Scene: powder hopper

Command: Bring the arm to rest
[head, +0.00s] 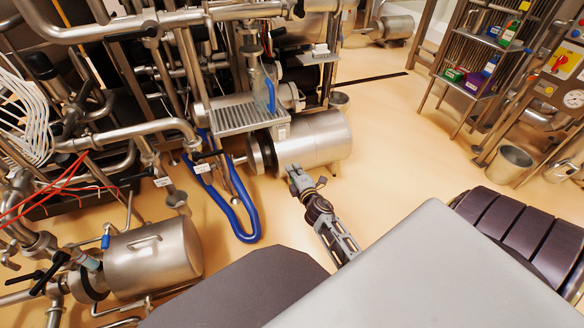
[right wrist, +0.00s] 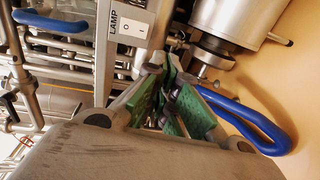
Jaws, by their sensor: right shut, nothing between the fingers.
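My right gripper (head: 294,180) shows near the middle of the head view, just below a steel motor cylinder (head: 315,140); I cannot tell the gap between them. In the right wrist view its green-padded fingers (right wrist: 168,82) come together at the tips with nothing held. The arm behind it reaches out over the tan floor (head: 385,165). A switch marked LAMP (right wrist: 130,20) lies beyond the fingers in the right wrist view. My left gripper is in neither view.
Dense steel pipework (head: 140,85) fills the left. A blue hose (head: 240,232) hangs left of the right gripper. A grated step (head: 240,118) sits above the motor. A bucket (head: 507,165) and a shelf rack (head: 480,62) stand at right. Open floor lies between.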

